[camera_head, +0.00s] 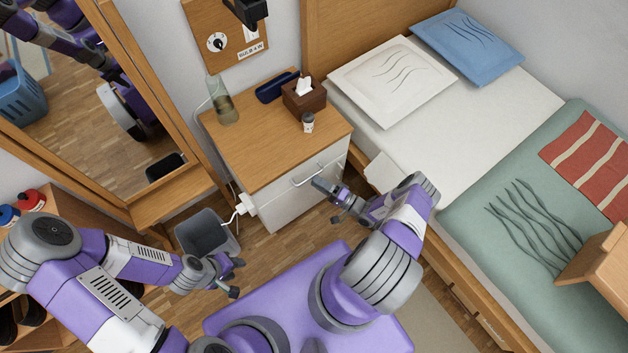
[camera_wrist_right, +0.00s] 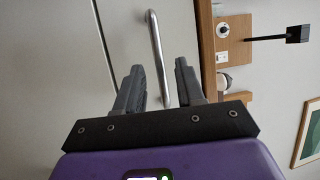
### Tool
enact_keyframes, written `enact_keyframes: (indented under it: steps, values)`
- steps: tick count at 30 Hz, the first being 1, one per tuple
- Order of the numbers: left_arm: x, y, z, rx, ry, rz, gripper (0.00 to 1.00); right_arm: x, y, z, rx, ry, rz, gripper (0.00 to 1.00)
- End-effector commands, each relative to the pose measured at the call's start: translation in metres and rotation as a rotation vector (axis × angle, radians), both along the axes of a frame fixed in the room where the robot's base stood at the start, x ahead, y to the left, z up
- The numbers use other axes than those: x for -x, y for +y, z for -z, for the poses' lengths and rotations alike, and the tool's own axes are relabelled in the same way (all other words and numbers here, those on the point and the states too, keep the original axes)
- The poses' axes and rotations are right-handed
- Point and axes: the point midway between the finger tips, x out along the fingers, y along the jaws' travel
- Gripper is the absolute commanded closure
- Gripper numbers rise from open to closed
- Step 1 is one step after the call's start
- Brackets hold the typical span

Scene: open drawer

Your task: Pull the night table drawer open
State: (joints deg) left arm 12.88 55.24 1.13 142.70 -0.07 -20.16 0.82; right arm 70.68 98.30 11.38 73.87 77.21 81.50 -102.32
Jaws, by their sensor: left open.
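The night table (camera_head: 262,140) has a wooden top and a white front. Its drawer looks closed and carries a metal bar handle (camera_head: 308,178); the handle also shows in the right wrist view (camera_wrist_right: 155,50). My right gripper (camera_head: 330,195) is at the drawer front, close to the handle. In the right wrist view my right gripper (camera_wrist_right: 160,80) has its fingers apart, and the bar runs through the gap between them in the picture. I cannot tell whether it touches the bar. My left gripper (camera_head: 238,279) is open and empty, low in front of the night table near the bin.

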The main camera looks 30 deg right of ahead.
Motion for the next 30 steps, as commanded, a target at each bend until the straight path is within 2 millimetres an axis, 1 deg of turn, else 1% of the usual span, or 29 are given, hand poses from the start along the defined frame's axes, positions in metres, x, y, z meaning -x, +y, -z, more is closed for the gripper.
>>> enact_keyframes:
  steps: [1, 3, 6, 14, 15, 22, 23, 30]
  values:
    - [0.0, 0.0, 0.002, 0.0, 0.0, 0.0, 0.57, -0.006, 0.003, -0.001, 0.001, -0.001, -0.002, 0.62]
    - [0.0, 0.0, 0.003, 0.0, 0.0, 0.0, 0.57, -0.013, 0.006, -0.002, 0.001, 0.0, -0.002, 0.62]
    - [0.0, 0.0, 0.004, 0.0, 0.0, 0.0, 0.57, -0.018, 0.009, -0.003, 0.0, 0.0, -0.001, 0.62]
    - [0.0, 0.0, 0.004, 0.0, 0.0, 0.0, 0.57, -0.02, 0.01, -0.004, 0.001, 0.001, -0.001, 0.62]
    - [0.0, 0.0, 0.004, 0.0, 0.0, 0.0, 0.57, -0.02, 0.01, -0.004, 0.001, 0.001, -0.001, 0.64]
    - [0.0, 0.0, 0.004, 0.0, 0.0, 0.0, 0.57, -0.02, 0.01, -0.004, 0.0, 0.001, -0.002, 0.99]
    - [0.0, 0.0, 0.004, 0.0, 0.0, 0.0, 0.57, -0.02, 0.01, -0.004, 0.0, 0.001, -0.002, 1.0]
    - [0.0, 0.0, 0.004, 0.0, 0.0, 0.0, 0.57, -0.02, 0.01, -0.004, 0.001, 0.002, -0.002, 1.0]
